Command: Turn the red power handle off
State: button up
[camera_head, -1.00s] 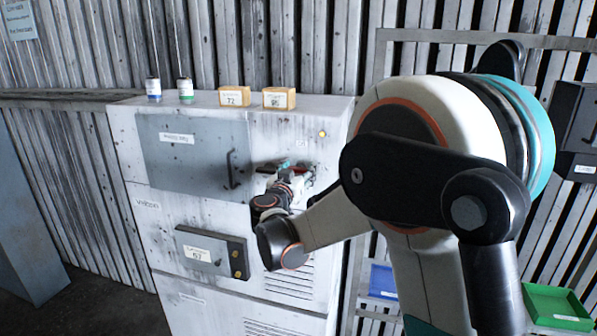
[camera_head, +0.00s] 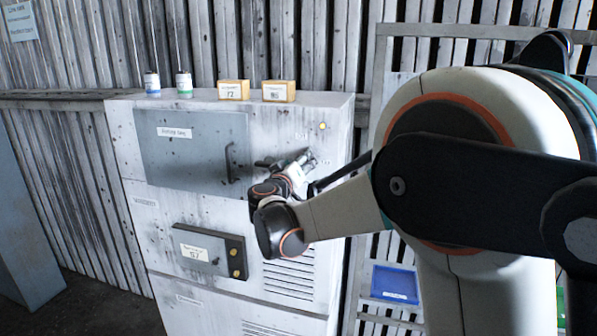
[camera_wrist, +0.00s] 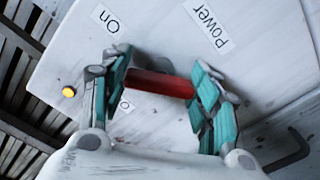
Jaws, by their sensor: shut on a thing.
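The red power handle (camera_wrist: 160,84) is a red bar between my two teal fingers in the wrist view. My gripper (camera_wrist: 162,80) is shut on it, one finger at each end. The "On" label (camera_wrist: 111,20) and the "Power" label (camera_wrist: 209,26) are on the panel above the bar in that view. Another label (camera_wrist: 124,107) is mostly hidden behind the left finger; only an "O" can be read. In the head view my gripper (camera_head: 298,164) is against the cabinet's upper right front, tilted, and the red handle cannot be made out there.
The white cabinet (camera_head: 135,158) has a grey door with a dark pull handle (camera_head: 230,163) just left of my gripper. A yellow button (camera_head: 322,126) is above right. Bottles (camera_head: 183,84) and yellow boxes (camera_head: 278,91) stand on top. A blue bin (camera_head: 394,283) is lower right.

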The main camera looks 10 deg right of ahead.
jog(key=n+b, duration=0.2)
jog(key=n, duration=0.3)
jog(key=shift+f+n+b, duration=0.1)
jog(key=shift+n+b, duration=0.2)
jog(key=shift+b, duration=0.05)
jog(key=n+b, duration=0.1)
jog(key=n, duration=0.4)
jog(key=shift+n+b, duration=0.3)
jog(key=shift+b, duration=0.1)
jog(key=o, duration=0.8)
